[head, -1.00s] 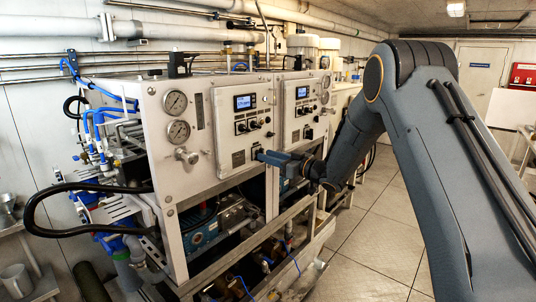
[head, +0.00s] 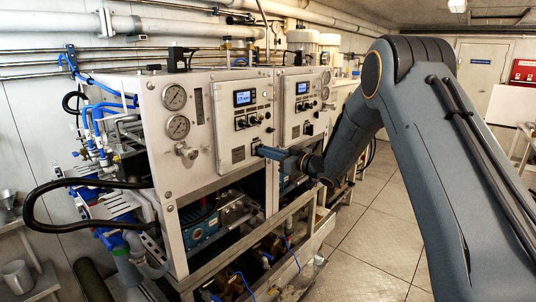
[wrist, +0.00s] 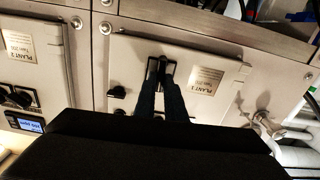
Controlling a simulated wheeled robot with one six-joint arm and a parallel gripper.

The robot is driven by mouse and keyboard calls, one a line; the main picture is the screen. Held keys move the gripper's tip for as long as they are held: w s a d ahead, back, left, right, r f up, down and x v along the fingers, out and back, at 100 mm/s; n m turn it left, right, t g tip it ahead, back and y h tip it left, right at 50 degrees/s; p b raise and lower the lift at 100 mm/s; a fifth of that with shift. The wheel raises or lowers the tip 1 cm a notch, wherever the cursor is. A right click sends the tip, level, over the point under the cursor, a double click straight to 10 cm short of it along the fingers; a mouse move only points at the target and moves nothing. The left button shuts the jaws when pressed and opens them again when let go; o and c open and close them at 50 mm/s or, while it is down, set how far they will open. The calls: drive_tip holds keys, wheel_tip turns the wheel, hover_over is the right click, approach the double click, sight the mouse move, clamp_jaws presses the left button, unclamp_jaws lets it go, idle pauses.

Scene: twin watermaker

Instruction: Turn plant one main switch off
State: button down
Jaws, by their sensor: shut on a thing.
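The plant one panel (head: 225,120) is the nearer light door, with a lit display and several black knobs. In the wrist view my gripper (wrist: 161,70) has two dark fingers close together at the door face. They are shut on the small black main switch (wrist: 154,66), which shows only in part between the fingertips. The switch's exact angle cannot be told.
The plant two panel (head: 302,105) is beyond it, with its own display and knobs. A black knob (wrist: 117,92) sits just left of my fingers. A silver valve handle (head: 187,152) juts from the front at left. Open floor (head: 370,240) lies to the right.

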drive_tip(key=n+b, duration=1.7)
drive_tip(key=b, duration=0.4)
drive_tip(key=shift+n, duration=0.3)
drive_tip(key=c, duration=1.8)
unclamp_jaws()
drive_tip(key=b+v, duration=0.1)
drive_tip(key=v, duration=0.6)
drive_tip(key=shift+s+d, duration=0.25)
drive_tip(key=shift+d, duration=0.05)
